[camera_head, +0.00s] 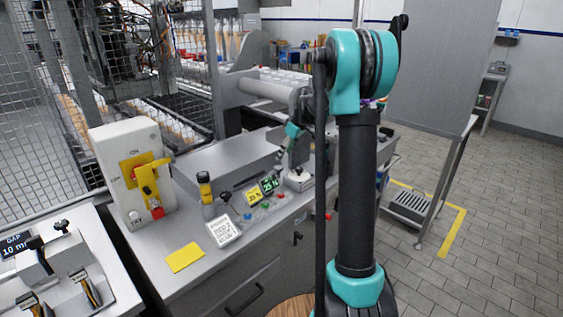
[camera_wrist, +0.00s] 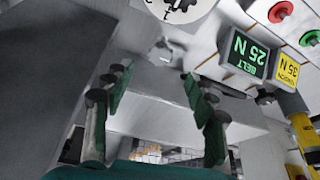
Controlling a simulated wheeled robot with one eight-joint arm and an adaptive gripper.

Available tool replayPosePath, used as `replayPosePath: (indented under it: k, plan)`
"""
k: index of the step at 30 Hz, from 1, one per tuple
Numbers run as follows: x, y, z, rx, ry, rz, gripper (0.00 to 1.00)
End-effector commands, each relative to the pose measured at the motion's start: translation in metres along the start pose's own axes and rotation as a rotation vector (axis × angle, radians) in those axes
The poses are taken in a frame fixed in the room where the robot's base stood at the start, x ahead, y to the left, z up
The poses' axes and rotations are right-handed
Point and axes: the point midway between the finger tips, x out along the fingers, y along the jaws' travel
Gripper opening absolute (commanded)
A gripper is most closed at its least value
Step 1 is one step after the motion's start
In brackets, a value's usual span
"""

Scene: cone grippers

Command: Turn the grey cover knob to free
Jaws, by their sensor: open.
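My gripper (camera_wrist: 154,73) is open in the wrist view, with a dark green finger on each side and nothing between them. A small light grey knob-like piece (camera_wrist: 164,52) shows just beyond and between the fingertips, apart from them. It looks like the grey cover knob, but its turned position is too blurred to tell. In the head view my gripper (camera_head: 290,150) is small and partly hidden by my arm, above the right end of the grey cover (camera_head: 225,160). The knob cannot be made out there.
A round white dial (camera_wrist: 185,8) with a dark knob lies near the fingertips. A green "BELT 25 N" display (camera_wrist: 245,52), a yellow display (camera_wrist: 287,70) and red and green buttons stand beside it. A yellow-handled switch box (camera_head: 130,175) stands left on the bench.

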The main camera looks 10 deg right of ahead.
Motion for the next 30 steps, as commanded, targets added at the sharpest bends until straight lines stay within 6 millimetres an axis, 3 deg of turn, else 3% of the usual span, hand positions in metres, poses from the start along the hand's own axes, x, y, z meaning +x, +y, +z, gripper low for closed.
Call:
replayPosePath:
  k: [3,9,23,26,30]
  plan:
    - [-0.023,0.000,0.000,0.000,0.000,0.000,0.56]
    - [-0.045,0.000,0.000,0.000,0.000,0.000,0.56]
    - [-0.050,-0.002,0.002,0.005,-0.002,0.001,0.56]
    - [-0.051,-0.016,0.011,0.036,-0.009,0.012,0.56]
    - [-0.051,-0.056,0.043,0.142,-0.029,0.047,0.56]
